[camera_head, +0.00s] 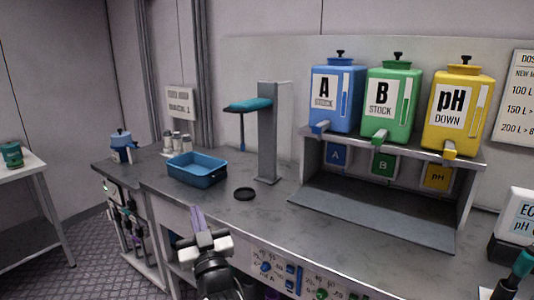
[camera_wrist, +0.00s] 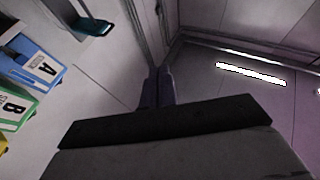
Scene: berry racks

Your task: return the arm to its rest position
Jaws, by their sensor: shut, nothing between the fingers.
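My gripper (camera_head: 197,217) is in the lower middle of the head view, in front of the bench's front edge, with its purple fingers together and pointing up. Nothing is between the fingers. In the wrist view the closed fingers of my gripper (camera_wrist: 158,88) show above a dark bar, against the wall and ceiling. My arm shows below the gripper at the bottom of the head view. The gripper appears apart from everything on the bench.
The grey bench (camera_head: 265,215) holds a blue tray (camera_head: 198,174), a black disc (camera_head: 244,194) and a grey stand (camera_head: 268,140) with a teal top. Blue (camera_head: 336,95), green (camera_head: 391,100) and yellow (camera_head: 457,108) tanks stand on a shelf at right. A white side table (camera_head: 22,165) stands at far left.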

